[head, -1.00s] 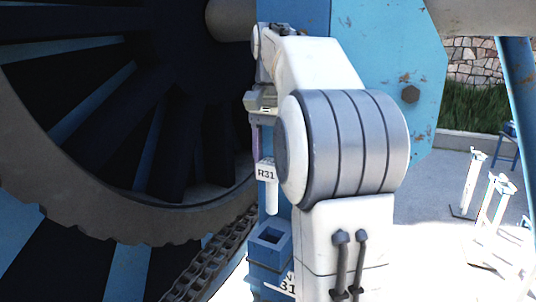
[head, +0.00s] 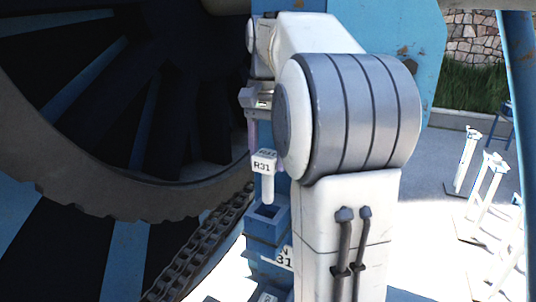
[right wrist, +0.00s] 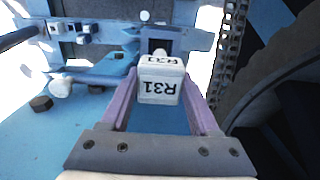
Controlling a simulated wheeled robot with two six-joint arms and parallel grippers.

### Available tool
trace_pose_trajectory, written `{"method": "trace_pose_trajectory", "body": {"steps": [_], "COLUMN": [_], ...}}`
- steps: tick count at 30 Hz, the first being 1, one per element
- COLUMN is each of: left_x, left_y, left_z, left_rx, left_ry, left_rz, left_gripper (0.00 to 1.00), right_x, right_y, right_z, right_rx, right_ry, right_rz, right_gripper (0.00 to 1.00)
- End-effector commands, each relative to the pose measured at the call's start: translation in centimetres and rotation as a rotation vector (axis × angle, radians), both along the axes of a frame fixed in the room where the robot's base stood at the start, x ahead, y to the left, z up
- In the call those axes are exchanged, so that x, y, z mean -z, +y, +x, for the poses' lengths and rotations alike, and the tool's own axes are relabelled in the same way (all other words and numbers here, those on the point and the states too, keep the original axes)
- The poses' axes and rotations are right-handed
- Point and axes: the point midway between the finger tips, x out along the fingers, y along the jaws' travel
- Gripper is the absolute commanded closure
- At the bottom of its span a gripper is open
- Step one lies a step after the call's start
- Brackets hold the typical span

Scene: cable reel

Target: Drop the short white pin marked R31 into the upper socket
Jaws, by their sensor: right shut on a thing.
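The short white pin marked R31 (head: 264,163) hangs upright, its block-shaped head on top and its round shaft down. My right gripper (right wrist: 158,72) is shut on the pin's head, a purple finger on each side; the R31 head (right wrist: 158,88) shows between them in the right wrist view. The blue upper socket (head: 268,228), with a square opening, is right below the shaft. The shaft's lower end appears at the far rim of the opening; I cannot tell whether it has entered. A partly hidden label ending in 31 sits below the socket. My left gripper is not in view.
A large dark reel with a toothed rim (head: 110,200) fills the left, with a chain (head: 195,250) beside it. A blue rusted plate (head: 400,60) stands behind my right arm. White stands (head: 468,160) are on the ground at right.

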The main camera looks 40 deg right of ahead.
Motion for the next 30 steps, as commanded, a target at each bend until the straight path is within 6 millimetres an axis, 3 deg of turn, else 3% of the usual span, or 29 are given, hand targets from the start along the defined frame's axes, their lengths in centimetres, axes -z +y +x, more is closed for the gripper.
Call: {"method": "trace_pose_trajectory", "body": {"steps": [11,30], "left_x": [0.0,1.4], "left_y": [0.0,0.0], "left_z": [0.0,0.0], "left_rx": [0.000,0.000], "left_ry": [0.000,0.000], "left_rz": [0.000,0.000], "left_gripper": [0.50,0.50], "right_x": [0.0,2.0], "right_y": [0.1,0.1], "right_z": [0.0,0.0], "right_rx": [0.000,0.000], "right_ry": [-0.002,-0.001], "right_rz": [-0.001,-0.001], "right_gripper": [1.00,1.00]}}
